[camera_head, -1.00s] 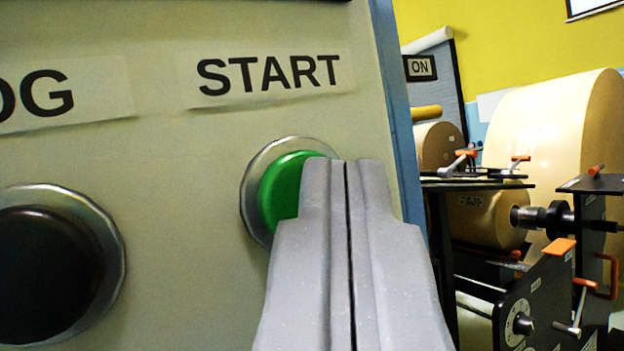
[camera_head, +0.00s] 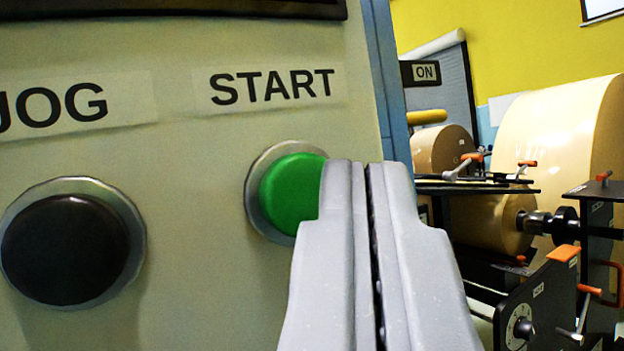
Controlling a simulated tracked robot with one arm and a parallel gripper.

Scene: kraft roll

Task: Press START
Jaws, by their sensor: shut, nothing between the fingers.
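The green START button (camera_head: 290,192) sits in a round metal ring on the pale control panel (camera_head: 200,240). The START label (camera_head: 272,87) is just above it. My gripper (camera_head: 368,168) is shut and empty, its two grey fingers side by side. Its fingertips overlap the right edge of the button in the picture and hide part of the ring. I cannot tell whether they touch the button or stand in front of it.
A black button (camera_head: 66,250) under a JOG label (camera_head: 54,108) is on the panel to the left. The panel's blue side edge (camera_head: 388,90) is close behind my fingers. Beyond it stand large kraft rolls (camera_head: 555,140) and a black machine frame (camera_head: 545,300).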

